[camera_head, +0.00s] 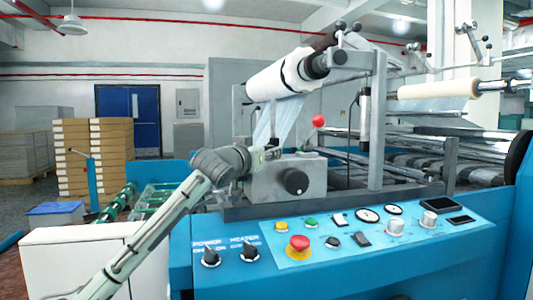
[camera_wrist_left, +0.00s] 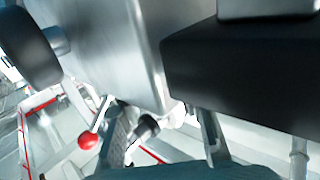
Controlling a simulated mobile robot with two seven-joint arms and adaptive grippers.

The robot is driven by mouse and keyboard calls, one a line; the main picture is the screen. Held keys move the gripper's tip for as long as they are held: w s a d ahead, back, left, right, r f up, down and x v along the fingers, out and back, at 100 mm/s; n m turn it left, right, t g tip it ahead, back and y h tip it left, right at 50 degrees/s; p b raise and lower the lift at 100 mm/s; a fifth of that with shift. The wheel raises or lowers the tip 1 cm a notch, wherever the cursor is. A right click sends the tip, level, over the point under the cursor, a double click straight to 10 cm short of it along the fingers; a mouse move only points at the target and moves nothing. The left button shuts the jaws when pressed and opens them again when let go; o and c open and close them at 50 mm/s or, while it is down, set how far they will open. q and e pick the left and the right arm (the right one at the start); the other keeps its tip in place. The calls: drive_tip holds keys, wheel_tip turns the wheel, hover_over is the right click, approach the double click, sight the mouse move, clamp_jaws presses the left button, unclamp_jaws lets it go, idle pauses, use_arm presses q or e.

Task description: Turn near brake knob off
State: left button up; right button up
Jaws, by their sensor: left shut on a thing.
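A black round knob (camera_head: 296,181) sits on the front face of a grey metal box (camera_head: 262,186) on the blue machine. The left wrist view shows a black round knob (camera_wrist_left: 30,48) on a short silver shaft beside a grey metal block (camera_wrist_left: 110,50). My left gripper (camera_head: 268,152) is at the box's upper left corner, just below the hanging film. It is apart from the front knob. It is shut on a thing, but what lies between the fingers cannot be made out. My right gripper is not in view.
A roll of white film (camera_head: 280,78) hangs above. A red ball (camera_head: 318,120) stands behind the box; a red ball also shows in the wrist view (camera_wrist_left: 88,140). A grey upright post (camera_head: 377,125) is to the right. A blue control panel (camera_head: 340,262) with switches and a red button (camera_head: 299,243) lies in front.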

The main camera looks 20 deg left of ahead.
use_arm(q)
drive_tip(key=n+y, duration=0.2)
drive_tip(key=shift+d+f+y, duration=0.15)
drive_tip(key=shift+d+y, duration=0.05)
drive_tip(key=shift+y, duration=0.2)
drive_tip(key=shift+a+n+g+y, duration=0.1)
drive_tip(key=shift+n+g+y, duration=0.25)
drive_tip(key=shift+n+y, duration=0.85)
drive_tip(key=shift+a+n+g+y, duration=0.1)
drive_tip(key=shift+n+g+y, duration=0.4)
drive_tip(key=shift+y, duration=1.2)
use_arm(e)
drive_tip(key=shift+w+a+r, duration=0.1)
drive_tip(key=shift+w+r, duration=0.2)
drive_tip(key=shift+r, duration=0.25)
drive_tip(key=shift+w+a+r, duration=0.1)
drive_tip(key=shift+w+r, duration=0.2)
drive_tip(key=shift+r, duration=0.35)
use_arm(q)
drive_tip(key=o, duration=1.2)
drive_tip(key=shift+s, duration=0.1)
drive_tip(key=v, duration=1.2)
drive_tip(key=shift+d+f, duration=0.1)
drive_tip(key=shift+f, duration=0.05)
